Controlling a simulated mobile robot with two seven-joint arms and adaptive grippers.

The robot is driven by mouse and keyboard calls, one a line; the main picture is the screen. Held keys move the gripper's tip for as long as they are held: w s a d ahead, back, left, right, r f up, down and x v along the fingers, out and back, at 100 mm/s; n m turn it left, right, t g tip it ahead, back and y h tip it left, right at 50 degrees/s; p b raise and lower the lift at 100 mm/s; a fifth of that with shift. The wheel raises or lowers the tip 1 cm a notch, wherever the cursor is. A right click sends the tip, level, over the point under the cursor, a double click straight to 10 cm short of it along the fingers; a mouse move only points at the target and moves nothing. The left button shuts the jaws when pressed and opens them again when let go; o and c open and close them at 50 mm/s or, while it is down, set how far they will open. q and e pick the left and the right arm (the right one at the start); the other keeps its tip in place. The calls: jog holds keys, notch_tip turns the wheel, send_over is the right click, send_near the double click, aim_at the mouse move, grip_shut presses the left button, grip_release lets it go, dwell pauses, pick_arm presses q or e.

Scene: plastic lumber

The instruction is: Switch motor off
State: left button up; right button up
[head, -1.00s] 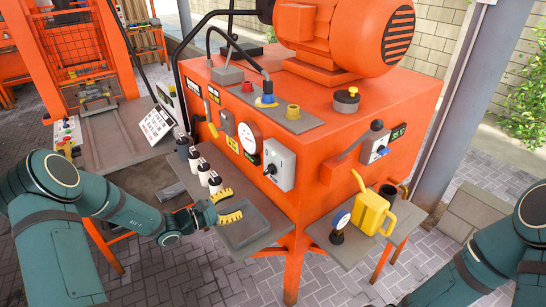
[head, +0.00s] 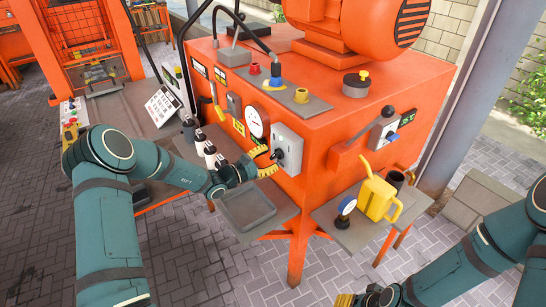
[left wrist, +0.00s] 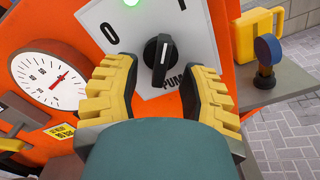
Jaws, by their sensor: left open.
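A grey switch box (head: 288,138) with a black rotary knob (head: 278,155) is on the front of the orange machine. In the left wrist view, the knob (left wrist: 158,60) stands nearly upright on a light plate with "0" and "I" marks above and partly hidden "PUM" lettering below. My left gripper (head: 266,162) is open, its yellow fingers on either side of the knob; I cannot tell whether they touch it. The orange motor (head: 345,22) sits on top of the machine. My right gripper (head: 350,299) is only partly visible at the bottom edge.
A round gauge (head: 256,122) is left of the switch box. White bottles (head: 208,152) and a grey tray (head: 245,208) are below.

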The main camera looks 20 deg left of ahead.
pick_arm(q)
jog(key=shift+x, duration=1)
grip_shut()
